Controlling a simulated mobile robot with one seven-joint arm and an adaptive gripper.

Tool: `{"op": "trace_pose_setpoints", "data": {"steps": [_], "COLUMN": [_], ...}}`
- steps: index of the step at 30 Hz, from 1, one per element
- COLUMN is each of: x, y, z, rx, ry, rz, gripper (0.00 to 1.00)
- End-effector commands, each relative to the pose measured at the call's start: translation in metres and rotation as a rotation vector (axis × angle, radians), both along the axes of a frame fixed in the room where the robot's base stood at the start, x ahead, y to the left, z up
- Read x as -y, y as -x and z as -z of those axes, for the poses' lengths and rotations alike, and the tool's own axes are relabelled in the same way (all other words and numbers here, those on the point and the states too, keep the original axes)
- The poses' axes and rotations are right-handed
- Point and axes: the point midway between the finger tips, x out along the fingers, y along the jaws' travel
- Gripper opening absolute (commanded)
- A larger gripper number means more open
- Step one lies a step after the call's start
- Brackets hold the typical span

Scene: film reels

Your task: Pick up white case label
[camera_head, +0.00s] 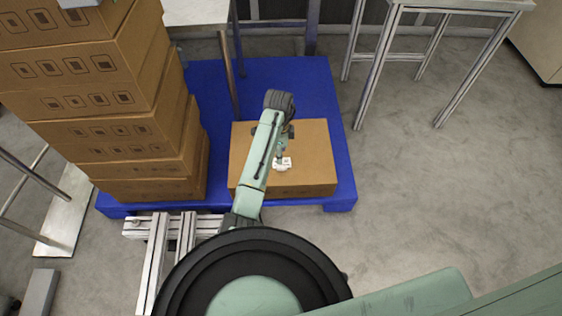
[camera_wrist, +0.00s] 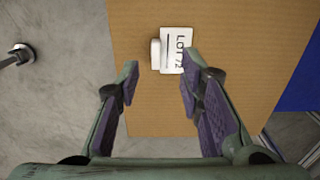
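The white case label (camera_head: 282,164) lies on top of a brown cardboard box (camera_head: 315,160) on the blue pallet. In the wrist view the label (camera_wrist: 176,50) shows black print reading "LOT 72" and has a raised white tab (camera_wrist: 155,54) on its left side. My gripper (camera_wrist: 157,75) is open and empty, its two purple-padded fingers spread apart. The fingertips point at the label, which appears just beyond them; the right fingertip is close to the label's lower right edge. In the head view my arm (camera_head: 262,150) reaches over the box, and the fingers are hard to make out.
A tall stack of brown boxes (camera_head: 110,100) stands left of the single box on the blue pallet (camera_head: 300,85). A metal-legged table (camera_head: 440,5) stands at the back right, another (camera_head: 195,12) behind the pallet.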

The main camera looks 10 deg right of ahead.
Motion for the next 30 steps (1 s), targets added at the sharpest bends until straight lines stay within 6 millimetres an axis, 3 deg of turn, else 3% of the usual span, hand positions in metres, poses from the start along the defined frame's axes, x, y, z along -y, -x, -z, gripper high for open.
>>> {"op": "trace_pose_setpoints", "data": {"steps": [10, 18, 26, 30], "x": [-0.001, -0.002, -0.002, -0.002], "y": [0.003, 0.006, 0.006, 0.006], "z": [0.033, 0.070, 0.074, 0.074], "rx": [-0.001, 0.001, 0.003, 0.003], "ry": [0.000, 0.000, 0.001, 0.001], "rz": [-0.001, 0.000, 0.000, 0.000], "gripper": [0.34, 0.34, 0.34, 0.26]}}
